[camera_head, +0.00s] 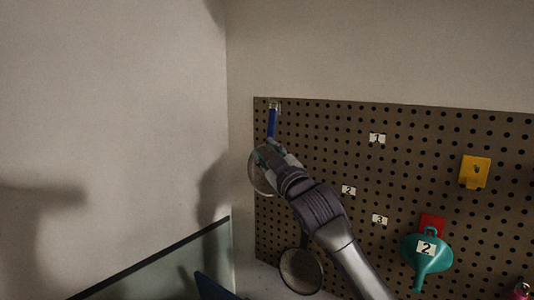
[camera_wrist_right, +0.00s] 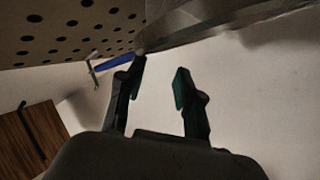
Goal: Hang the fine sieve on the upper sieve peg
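A sieve with a blue handle (camera_head: 272,122), which looks like the fine sieve, is at the upper left of the pegboard (camera_head: 330,130). Its handle points up to a small peg (camera_head: 274,104) near the board's top corner, and its round head is partly behind my right gripper (camera_head: 266,153). In the right wrist view the gripper (camera_wrist_right: 160,72) has its fingers apart; the left finger's tip is close to the blue handle (camera_wrist_right: 116,62) and the metal sieve head (camera_wrist_right: 215,25). The handle's end meets the peg (camera_wrist_right: 93,68). I cannot tell whether that finger touches. My left gripper is not in view.
A dark round sieve (camera_head: 301,271) hangs lower on the board, beside my right forearm. A teal funnel (camera_head: 428,262) hangs at a red holder (camera_head: 432,222). A yellow holder (camera_head: 475,172) is at the right. The wall left of the board is bare.

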